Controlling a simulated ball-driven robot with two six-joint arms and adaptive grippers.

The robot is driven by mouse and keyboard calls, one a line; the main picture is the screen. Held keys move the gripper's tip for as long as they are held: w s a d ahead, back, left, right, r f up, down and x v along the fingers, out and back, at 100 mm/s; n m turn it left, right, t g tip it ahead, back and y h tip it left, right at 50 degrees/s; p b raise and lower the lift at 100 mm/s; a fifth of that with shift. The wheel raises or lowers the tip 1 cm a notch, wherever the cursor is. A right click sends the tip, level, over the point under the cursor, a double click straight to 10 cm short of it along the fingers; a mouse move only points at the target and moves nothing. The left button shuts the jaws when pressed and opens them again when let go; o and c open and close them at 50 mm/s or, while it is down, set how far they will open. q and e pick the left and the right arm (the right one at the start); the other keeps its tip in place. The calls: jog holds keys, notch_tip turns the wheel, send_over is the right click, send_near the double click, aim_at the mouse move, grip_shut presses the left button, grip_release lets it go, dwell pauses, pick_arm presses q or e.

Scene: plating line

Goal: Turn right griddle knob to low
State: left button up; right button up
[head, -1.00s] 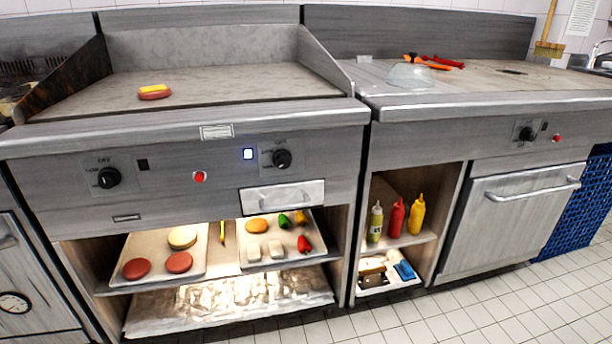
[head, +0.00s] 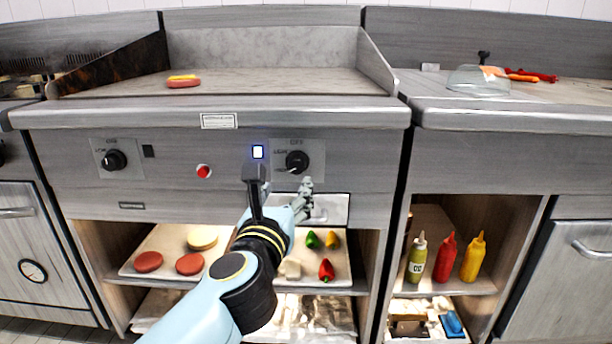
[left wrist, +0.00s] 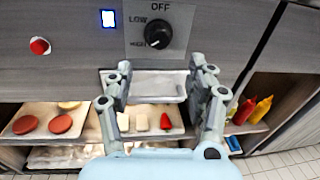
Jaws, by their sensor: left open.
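The right griddle knob (head: 297,161) is black, on a grey plate on the griddle's front panel. In the left wrist view the same knob (left wrist: 158,33) has OFF above it, LOW at upper left and HIGH at lower left. Its pale mark seems to point down-left, near HIGH. My left gripper (head: 282,181) is just below the knob, open and empty. In the left wrist view its fingers (left wrist: 161,66) are spread below the knob, apart from it. My right gripper is not in view.
A lit blue-white display (head: 258,152) and a red button (head: 204,171) are left of the knob. The left knob (head: 115,160) is farther left. Food trays fill the shelf under the panel.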

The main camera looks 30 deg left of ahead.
aim_at(296, 168)
pick_arm(q)
jog(key=x, duration=0.9)
jog(key=c, duration=1.1)
